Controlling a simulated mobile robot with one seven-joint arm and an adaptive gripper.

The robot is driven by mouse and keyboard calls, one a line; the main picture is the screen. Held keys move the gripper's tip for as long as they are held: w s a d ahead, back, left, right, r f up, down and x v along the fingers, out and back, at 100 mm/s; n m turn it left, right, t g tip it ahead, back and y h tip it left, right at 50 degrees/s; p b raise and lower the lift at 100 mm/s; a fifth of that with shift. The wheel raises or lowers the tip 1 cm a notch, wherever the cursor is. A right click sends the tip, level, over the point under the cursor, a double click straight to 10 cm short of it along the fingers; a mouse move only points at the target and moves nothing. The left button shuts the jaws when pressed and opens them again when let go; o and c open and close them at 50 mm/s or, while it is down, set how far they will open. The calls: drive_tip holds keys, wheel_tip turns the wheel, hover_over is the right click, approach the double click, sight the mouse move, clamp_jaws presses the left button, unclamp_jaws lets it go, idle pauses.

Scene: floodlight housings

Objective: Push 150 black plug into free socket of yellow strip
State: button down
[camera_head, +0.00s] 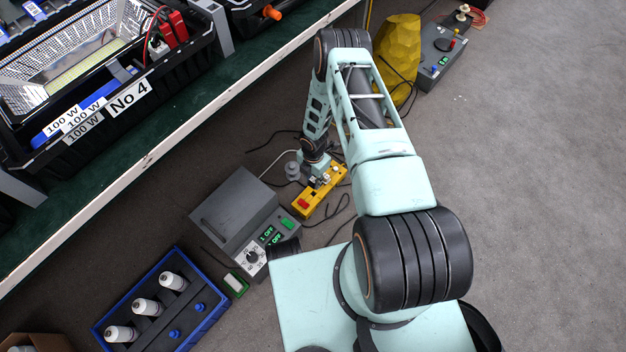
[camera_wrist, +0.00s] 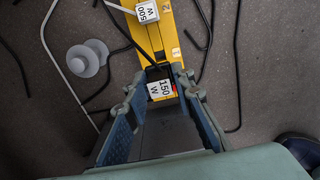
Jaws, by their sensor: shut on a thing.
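The yellow strip (camera_head: 325,205) lies on the floor in the head view, with a red switch at its near end. In the wrist view the strip (camera_wrist: 176,30) runs down from the top edge and carries the numbers 1 and 2. A plug with a white 500 W label (camera_wrist: 147,12) sits on it near the top. My gripper (camera_wrist: 160,92) is shut on the black plug, whose white label reads 150 W (camera_wrist: 160,89). This plug is at the strip near the number 1. My fingers hide the socket below it, so I cannot tell how deep it sits.
A grey box with green displays (camera_head: 238,212) stands close left of the strip. Black cables and a grey spool-like thing (camera_wrist: 88,58) lie around it. A blue crate with bottles (camera_head: 160,305), a shelf (camera_head: 180,115) and a yellow faceted object (camera_head: 398,55) are nearby. Floor at right is clear.

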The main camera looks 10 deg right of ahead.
drive_tip(key=shift+f+b, duration=1.95)
drive_tip(key=shift+f, duration=1.05)
drive_tip(key=shift+f, duration=1.1)
drive_tip(key=c, duration=1.6)
unclamp_jaws()
drive_tip(key=shift+r, duration=0.1)
drive_tip(key=shift+r+p, duration=2.1)
drive_tip(key=shift+r, duration=1.35)
